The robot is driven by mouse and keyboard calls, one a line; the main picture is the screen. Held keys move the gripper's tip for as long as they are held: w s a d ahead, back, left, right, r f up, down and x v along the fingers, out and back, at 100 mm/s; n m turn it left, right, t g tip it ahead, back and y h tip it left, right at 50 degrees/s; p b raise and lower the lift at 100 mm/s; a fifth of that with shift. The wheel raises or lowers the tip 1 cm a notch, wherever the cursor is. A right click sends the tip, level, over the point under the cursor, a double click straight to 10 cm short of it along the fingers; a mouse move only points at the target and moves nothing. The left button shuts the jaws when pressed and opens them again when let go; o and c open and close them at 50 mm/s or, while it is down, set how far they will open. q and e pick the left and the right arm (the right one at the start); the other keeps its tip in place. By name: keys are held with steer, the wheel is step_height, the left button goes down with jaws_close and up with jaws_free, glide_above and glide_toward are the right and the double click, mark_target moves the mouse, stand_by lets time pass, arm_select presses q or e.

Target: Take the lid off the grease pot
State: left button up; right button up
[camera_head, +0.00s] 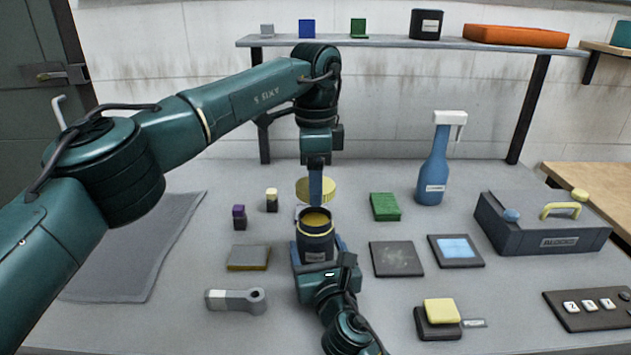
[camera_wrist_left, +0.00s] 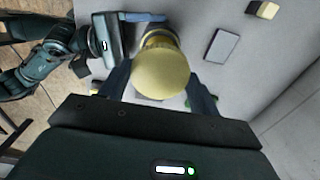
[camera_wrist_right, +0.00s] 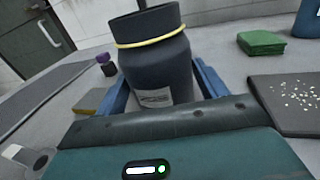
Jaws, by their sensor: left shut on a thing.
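The dark grease pot (camera_head: 316,245) stands upright and open on the table, with yellowish grease showing in its mouth. It fills the middle of the right wrist view (camera_wrist_right: 158,70), with a yellow ring round its neck. My right gripper (camera_head: 318,262) has its blue fingers against both sides of the pot, shut on it. The round yellow lid (camera_head: 318,190) is above and apart from the pot. My left gripper (camera_head: 315,188) points down and is shut on the lid. In the left wrist view the lid (camera_wrist_left: 160,72) sits between the fingers, hiding much below.
A purple-capped bottle (camera_head: 239,217) and a yellow-topped one (camera_head: 271,200) stand left of the pot. A green block (camera_head: 384,206) and dark plate (camera_head: 396,259) lie to the right. A blue spray bottle (camera_head: 433,175) stands farther back. A grey mat (camera_head: 130,250) lies clear at left.

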steer(key=o, duration=0.4)
steer(key=shift+s, duration=0.1)
steer(key=v, duration=1.2)
